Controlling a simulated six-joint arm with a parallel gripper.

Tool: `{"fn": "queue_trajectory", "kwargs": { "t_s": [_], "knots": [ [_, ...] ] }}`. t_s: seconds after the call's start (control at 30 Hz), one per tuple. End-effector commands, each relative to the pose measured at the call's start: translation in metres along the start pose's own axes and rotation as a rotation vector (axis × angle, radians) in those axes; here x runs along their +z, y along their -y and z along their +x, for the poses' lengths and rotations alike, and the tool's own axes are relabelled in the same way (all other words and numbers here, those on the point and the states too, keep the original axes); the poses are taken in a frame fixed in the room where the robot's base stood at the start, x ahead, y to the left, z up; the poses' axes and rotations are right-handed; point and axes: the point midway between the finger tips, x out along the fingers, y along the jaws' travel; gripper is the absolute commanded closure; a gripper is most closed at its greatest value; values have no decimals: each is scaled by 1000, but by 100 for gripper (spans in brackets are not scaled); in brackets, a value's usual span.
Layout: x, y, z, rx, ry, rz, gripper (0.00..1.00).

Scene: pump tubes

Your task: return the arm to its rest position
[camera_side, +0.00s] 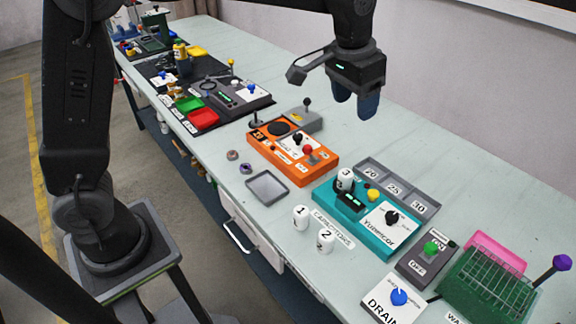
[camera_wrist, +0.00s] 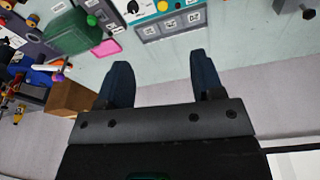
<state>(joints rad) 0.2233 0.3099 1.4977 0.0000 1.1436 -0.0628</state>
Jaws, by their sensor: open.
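My gripper (camera_side: 357,100) hangs in the air above the back part of the long bench (camera_side: 430,150) in the side view, with its dark blue fingers pointing down. In the wrist view the two fingers (camera_wrist: 160,80) stand apart with nothing between them. The gripper is open and touches nothing that I can see. The arm reaches in from the top of the side view.
Below are an orange device (camera_side: 262,143), a teal device (camera_side: 373,238) and a grey tray of numbered slots (camera_side: 428,207). White cylinders (camera_side: 301,217) stand in front. A green rack (camera_side: 480,290) and pink tray (camera_side: 497,250) are at right. The wall runs behind the bench.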

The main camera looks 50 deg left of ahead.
Motion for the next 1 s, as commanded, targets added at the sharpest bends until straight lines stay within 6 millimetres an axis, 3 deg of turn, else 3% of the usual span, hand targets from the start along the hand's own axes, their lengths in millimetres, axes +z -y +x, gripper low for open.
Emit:
{"fn": "queue_trajectory", "kwargs": {
  "t_s": [0.1,0.3,0.47,0.6,0.8,1.0],
  "knots": [
    [40,20,-33,-5,-55,-28,39],
    [112,43,-63,-20,-140,-71,39],
    [174,55,-68,-36,-208,-104,39],
    [219,60,-60,-50,-258,-129,39],
    [253,62,-46,-64,-297,-146,39],
    [259,63,-43,-66,-303,-149,39]
  ]
}}
